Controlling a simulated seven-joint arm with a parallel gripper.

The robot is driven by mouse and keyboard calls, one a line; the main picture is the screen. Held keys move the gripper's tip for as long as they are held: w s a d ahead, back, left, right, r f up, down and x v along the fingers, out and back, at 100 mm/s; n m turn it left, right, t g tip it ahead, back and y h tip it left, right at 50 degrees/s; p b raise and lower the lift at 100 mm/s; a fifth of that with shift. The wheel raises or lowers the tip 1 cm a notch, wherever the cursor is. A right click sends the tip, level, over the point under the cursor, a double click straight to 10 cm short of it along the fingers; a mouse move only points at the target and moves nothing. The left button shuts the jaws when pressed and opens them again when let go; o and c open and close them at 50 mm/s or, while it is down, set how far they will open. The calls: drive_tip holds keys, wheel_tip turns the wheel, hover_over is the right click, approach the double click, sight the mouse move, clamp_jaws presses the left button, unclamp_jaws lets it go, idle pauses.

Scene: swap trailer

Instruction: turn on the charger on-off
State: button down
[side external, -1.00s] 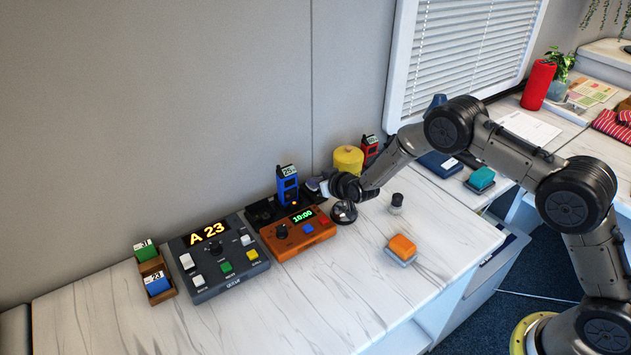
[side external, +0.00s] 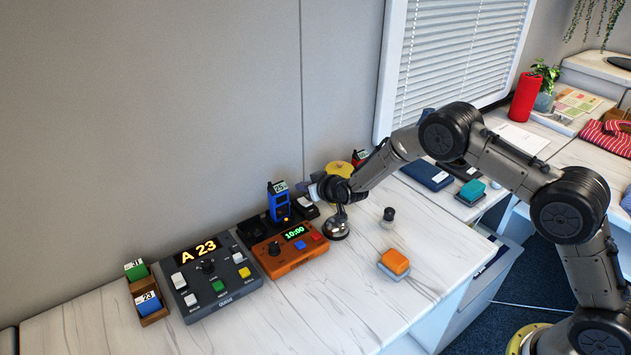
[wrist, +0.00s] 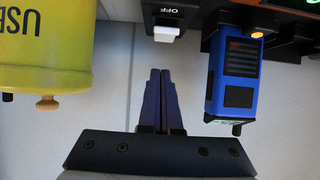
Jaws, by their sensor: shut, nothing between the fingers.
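The black charger (side external: 254,232) stands by the wall behind the orange console, with a blue radio (side external: 279,206) upright in it. A white switch (side external: 304,202) is at its right end. The wrist view shows this switch (wrist: 166,32) beside an upside-down "OFF" label; its position is hard to tell. The blue radio (wrist: 231,80) is right of it there, near a lit orange lamp (wrist: 257,35). My gripper (side external: 314,191) is just right of the switch and apart from it. In the wrist view its dark fingers (wrist: 160,73) are together, empty, below the switch.
The orange console (side external: 285,254) showing 10:00 and the dark console (side external: 215,278) showing A 23 stand at the left. A yellow pot (wrist: 45,45), a silver bell (side external: 336,228) and a dark-knobbed stamp (side external: 388,217) are close. The front worktop is largely clear.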

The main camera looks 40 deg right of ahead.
drive_tip(key=s+r, duration=0.7)
drive_tip(key=r, duration=0.1)
drive_tip(key=shift+s, duration=0.35)
drive_tip(key=s+d+r+t, duration=0.1)
drive_tip(key=s+r, duration=0.1)
drive_tip(key=r, duration=0.8)
drive_tip(key=s+d+r+t, duration=0.1)
drive_tip(key=r+t, duration=0.1)
drive_tip(key=r, duration=0.9)
drive_tip(key=s+r, duration=0.6)
drive_tip(key=s, duration=0.2)
drive_tip(key=s+d+r+g, duration=0.1)
drive_tip(key=s+r+g, duration=0.1)
drive_tip(key=s, duration=0.7)
drive_tip(key=s+f+g, duration=0.3)
drive_tip(key=s+f, duration=0.3)
drive_tip(key=s, duration=0.6)
drive_tip(key=s+d+f+g, duration=0.1)
drive_tip(key=s+f+g, duration=0.3)
drive_tip(key=s+f, duration=0.3)
drive_tip(key=s, duration=0.5)
drive_tip(key=shift+d+g, duration=0.3)
